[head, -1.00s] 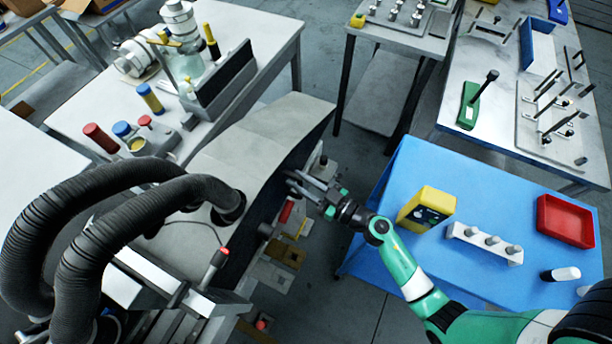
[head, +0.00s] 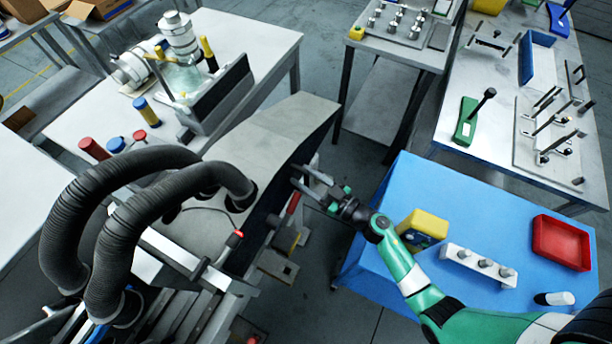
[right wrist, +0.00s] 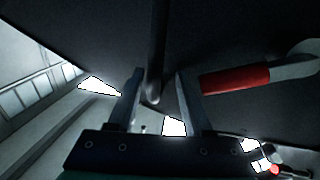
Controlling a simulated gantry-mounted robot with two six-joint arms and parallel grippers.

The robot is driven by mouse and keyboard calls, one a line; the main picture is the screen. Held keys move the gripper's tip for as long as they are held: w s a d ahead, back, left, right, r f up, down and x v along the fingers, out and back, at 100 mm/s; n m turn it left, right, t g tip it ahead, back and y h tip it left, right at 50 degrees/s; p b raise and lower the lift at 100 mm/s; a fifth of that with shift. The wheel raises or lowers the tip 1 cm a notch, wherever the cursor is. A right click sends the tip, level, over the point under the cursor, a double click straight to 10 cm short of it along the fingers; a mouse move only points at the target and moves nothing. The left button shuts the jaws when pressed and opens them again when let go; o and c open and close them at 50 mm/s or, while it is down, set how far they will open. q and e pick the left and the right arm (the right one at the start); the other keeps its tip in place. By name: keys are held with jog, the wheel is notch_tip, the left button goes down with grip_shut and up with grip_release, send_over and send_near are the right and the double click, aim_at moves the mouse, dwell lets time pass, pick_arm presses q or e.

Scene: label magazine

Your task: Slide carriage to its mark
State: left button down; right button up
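My right gripper (head: 304,178) is at the dark side of the grey-topped machine (head: 270,125) in the head view. In the right wrist view its two fingers (right wrist: 160,95) are apart. A dark rod (right wrist: 156,50) shows between them, with no clear contact on either finger. A red-handled lever (right wrist: 235,80) is right of the fingers; it also shows below the gripper in the head view (head: 293,203). I cannot tell which part is the carriage, and I make out no mark. My left gripper is not in view.
Black hoses (head: 110,210) arch over the machine's left part. A red-tipped rod (head: 236,238) stands on its front. Right of my gripper is a blue table (head: 475,205) with a yellow box (head: 424,226) and red tray (head: 562,243). Floor shows between machine and table.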

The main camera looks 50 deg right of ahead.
aim_at(292, 161)
jog(key=shift+r+p, duration=0.55)
notch_tip(292, 161, up, 3)
jog(key=p, duration=0.3)
jog(key=shift+r, duration=0.2)
jog(key=s+a+r+p, duration=0.7)
jog(key=s+r, duration=0.1)
jog(key=s, duration=0.4)
jog(key=shift+r, duration=0.3)
